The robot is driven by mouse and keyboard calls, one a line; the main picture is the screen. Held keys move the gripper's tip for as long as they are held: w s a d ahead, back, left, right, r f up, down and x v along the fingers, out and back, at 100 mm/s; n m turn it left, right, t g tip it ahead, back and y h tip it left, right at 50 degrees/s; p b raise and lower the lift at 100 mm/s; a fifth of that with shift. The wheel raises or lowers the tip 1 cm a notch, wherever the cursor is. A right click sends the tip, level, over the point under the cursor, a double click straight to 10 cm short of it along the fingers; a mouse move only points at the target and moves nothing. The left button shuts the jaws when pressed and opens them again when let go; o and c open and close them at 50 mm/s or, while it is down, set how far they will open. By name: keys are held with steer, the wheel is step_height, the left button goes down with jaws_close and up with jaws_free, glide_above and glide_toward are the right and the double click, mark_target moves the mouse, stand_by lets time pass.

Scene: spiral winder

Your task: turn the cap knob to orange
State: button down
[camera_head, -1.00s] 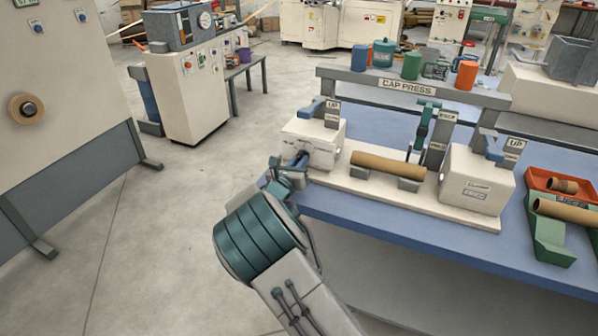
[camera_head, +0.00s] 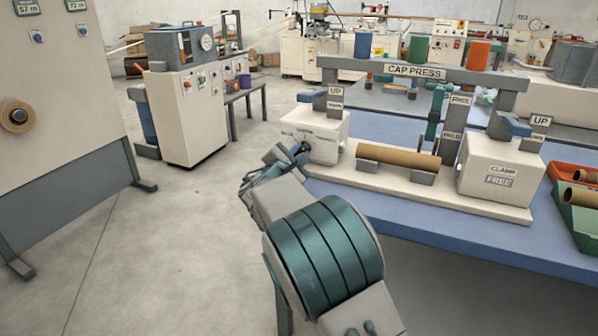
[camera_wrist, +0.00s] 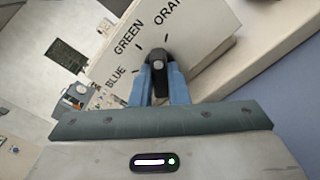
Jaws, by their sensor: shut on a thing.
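The cap knob (camera_wrist: 158,62) is a black bar knob with a pale round spot, on a white panel lettered BLUE, GREEN and ORAN, the last word cut off by the frame edge. My gripper (camera_wrist: 159,76) has its two blue fingers on either side of the knob, shut on it. Which mark the knob points to is hard to tell; its upper end faces between GREEN and ORAN. In the head view my gripper (camera_head: 291,158) is at the front left of the cap press's left box (camera_head: 327,142); the fingers are small and partly hidden there.
A brown tube (camera_head: 398,157) lies on supports between the left box and the right clamp box (camera_head: 500,170). The blue table (camera_head: 445,226) carries the press. The CAP PRESS beam (camera_head: 415,71) spans above. Open floor lies to the left.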

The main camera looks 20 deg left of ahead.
steer(key=m+b, duration=0.1)
steer(key=b, duration=0.1)
steer(key=m+b, duration=0.1)
steer(key=b, duration=0.1)
steer(key=shift+f+m, duration=0.3)
steer(key=shift+f, duration=0.05)
steer(key=shift+a+r+m+b, duration=0.15)
steer(key=shift+m+b, duration=0.25)
steer(key=shift+b, duration=0.2)
steer(key=shift+r, duration=0.1)
steer(key=c, duration=1.4)
jaws_free()
steer(key=shift+s, duration=0.1)
steer(key=s+p, duration=0.1)
steer(key=s, duration=1.2)
steer(key=shift+s+a, duration=0.35)
steer(key=shift+a, duration=0.1)
